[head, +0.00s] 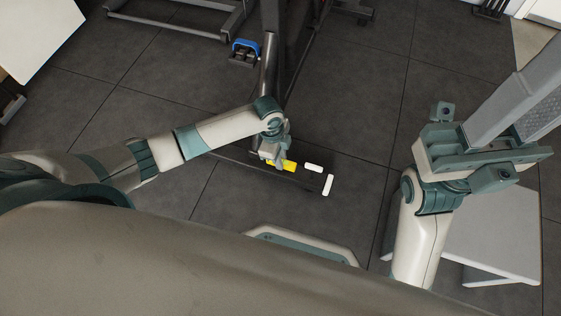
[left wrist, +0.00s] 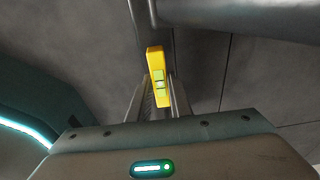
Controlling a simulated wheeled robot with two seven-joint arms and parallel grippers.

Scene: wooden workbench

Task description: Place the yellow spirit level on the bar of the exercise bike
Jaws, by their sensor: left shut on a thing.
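The yellow spirit level (head: 289,166) is held in my left gripper (head: 277,162), near the middle of the head view. In the left wrist view the level (left wrist: 156,75) stands out between the two fingers, with a green vial showing. Part of it is hidden by the fingers. The exercise bike shows as a dark frame with a grey tube (head: 269,65) above the gripper in the head view. A grey bar (left wrist: 240,14) crosses the top of the left wrist view, close to the level's far end; contact cannot be told. My right gripper (head: 520,105) is at the upper right, its fingertips cut off.
A blue pedal (head: 245,48) sits left of the tube. Two short white pieces (head: 313,168) lie just right of the level. A white table (head: 490,240) stands at lower right, below my right arm.

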